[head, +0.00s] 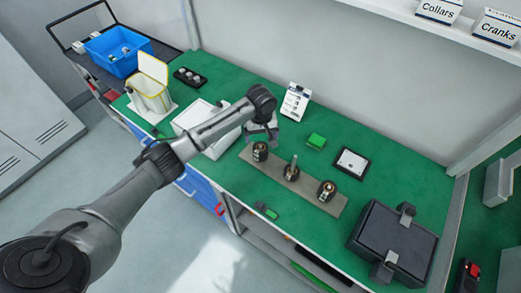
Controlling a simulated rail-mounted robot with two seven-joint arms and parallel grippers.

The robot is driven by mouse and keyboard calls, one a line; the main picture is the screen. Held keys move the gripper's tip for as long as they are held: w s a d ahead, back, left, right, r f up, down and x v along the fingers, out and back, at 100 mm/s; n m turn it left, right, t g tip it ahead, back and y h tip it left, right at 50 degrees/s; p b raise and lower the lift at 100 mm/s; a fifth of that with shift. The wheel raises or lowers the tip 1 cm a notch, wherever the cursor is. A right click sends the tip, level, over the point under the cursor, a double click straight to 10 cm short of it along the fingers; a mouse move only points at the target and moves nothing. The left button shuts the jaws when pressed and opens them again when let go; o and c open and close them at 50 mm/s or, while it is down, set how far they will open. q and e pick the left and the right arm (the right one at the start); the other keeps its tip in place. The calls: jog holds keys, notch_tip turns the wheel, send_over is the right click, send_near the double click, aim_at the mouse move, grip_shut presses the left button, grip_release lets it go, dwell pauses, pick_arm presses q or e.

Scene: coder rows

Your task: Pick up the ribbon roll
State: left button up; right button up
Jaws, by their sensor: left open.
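Several short dark rolls stand in a row on a beige strip (309,189) on the green bench: a left one (260,152), a middle one (291,173) with a pale post standing up from it, and a right one (327,191). They look like the ribbon rolls; I cannot tell which one the task means. My left gripper (262,134) is open and points down just behind and above the left roll. It appears empty and apart from the roll, though the arm hides part of the space between the fingers. My right gripper is out of view.
A white box (196,117) lies partly behind my left arm. A black case (392,243) stands at right. A blue bin (116,51) is at far left.

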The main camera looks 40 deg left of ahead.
aim_at(260, 145)
pick_arm(q)
jog(key=shift+a+f+b, duration=0.2)
jog(key=shift+f+b, duration=0.2)
jog(key=shift+f, duration=3.35)
jog(key=c, duration=1)
jog(key=shift+r+p, duration=0.6)
jog(key=shift+r, duration=4.45)
